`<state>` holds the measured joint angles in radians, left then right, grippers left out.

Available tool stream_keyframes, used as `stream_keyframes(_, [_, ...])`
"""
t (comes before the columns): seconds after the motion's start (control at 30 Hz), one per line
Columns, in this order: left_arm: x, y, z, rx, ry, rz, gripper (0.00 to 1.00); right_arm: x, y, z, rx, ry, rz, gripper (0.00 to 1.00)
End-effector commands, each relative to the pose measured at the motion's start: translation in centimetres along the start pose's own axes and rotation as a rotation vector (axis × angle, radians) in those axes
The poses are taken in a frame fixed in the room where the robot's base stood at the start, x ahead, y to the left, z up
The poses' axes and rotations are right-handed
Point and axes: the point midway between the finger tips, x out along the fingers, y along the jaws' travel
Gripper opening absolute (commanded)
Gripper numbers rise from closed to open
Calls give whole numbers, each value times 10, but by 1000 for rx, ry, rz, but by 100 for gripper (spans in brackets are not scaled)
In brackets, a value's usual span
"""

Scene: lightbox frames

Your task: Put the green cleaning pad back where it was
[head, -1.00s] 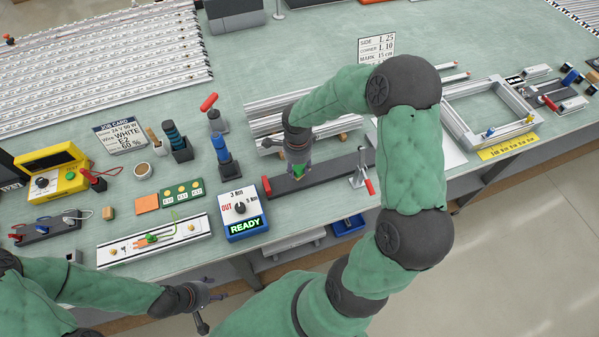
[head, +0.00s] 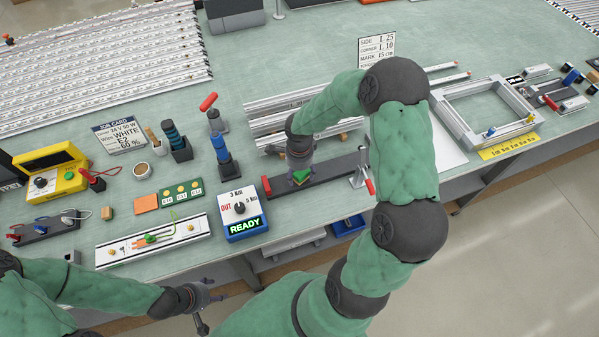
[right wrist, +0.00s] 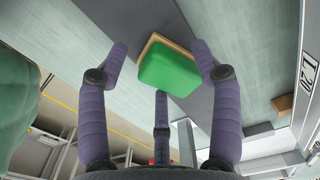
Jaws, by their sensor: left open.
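The green cleaning pad (head: 301,177), with a tan backing, is at the left part of a long dark bar (head: 335,167) in the head view. In the right wrist view the pad (right wrist: 168,71) shows green face toward the camera, over a dark grey strip. My right gripper (head: 300,171) is above the bar at the pad. Its fingers (right wrist: 161,68) are spread around the pad, with gaps beside it, so it looks open. My left gripper (head: 213,293) is open and empty at the lower left, in front of the table edge.
A blue box reading READY (head: 243,214) and a blue-handled tool (head: 222,155) stand left of the bar. A clamp with a red handle (head: 366,178) is at its right end. Aluminium profiles (head: 265,125) lie behind. An orange square (head: 145,203) lies further left.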

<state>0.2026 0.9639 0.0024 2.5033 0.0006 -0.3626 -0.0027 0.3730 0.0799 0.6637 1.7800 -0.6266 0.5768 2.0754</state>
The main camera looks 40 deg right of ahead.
Motion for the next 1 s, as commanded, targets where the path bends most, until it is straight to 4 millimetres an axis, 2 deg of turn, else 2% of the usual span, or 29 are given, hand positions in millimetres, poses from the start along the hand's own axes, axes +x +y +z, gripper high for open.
stream_keyframes(0.3, [-6,2,0,0,0,0,61,-5,0,0,0,0,0,65])
stream_keyframes(0.8, [-15,5,0,0,0,0,61,-98,-1,0,0,0,-4,65])
stream_keyframes(1.0, [-17,6,1,0,0,0,61,-118,0,0,0,0,-1,65])
